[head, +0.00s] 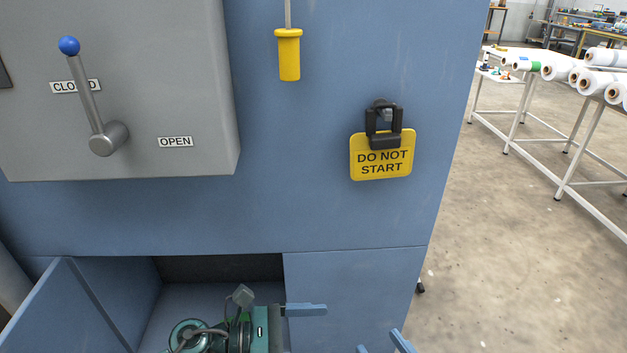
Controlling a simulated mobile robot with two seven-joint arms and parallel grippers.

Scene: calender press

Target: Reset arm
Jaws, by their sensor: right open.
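A lever with a blue knob (69,46) points up and slightly left from its round pivot on a grey panel (190,90). Its shaft crosses the CLOSED label; the OPEN label (176,141) is to the right of the pivot. My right gripper (378,340) shows only as two light-blue fingertips, spread apart and empty, at the bottom edge, well below the lever. My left gripper (322,310) shows one light-blue finger pointing right from a teal body, before the cabinet opening. Its other finger is out of view.
A yellow handle (289,54) hangs on a rod. A black padlock (384,127) carries a yellow DO NOT START tag (381,158). A blue cabinet door (68,310) stands open at lower left. White rolls (600,82) lie at the right; the floor (500,260) beside the machine is clear.

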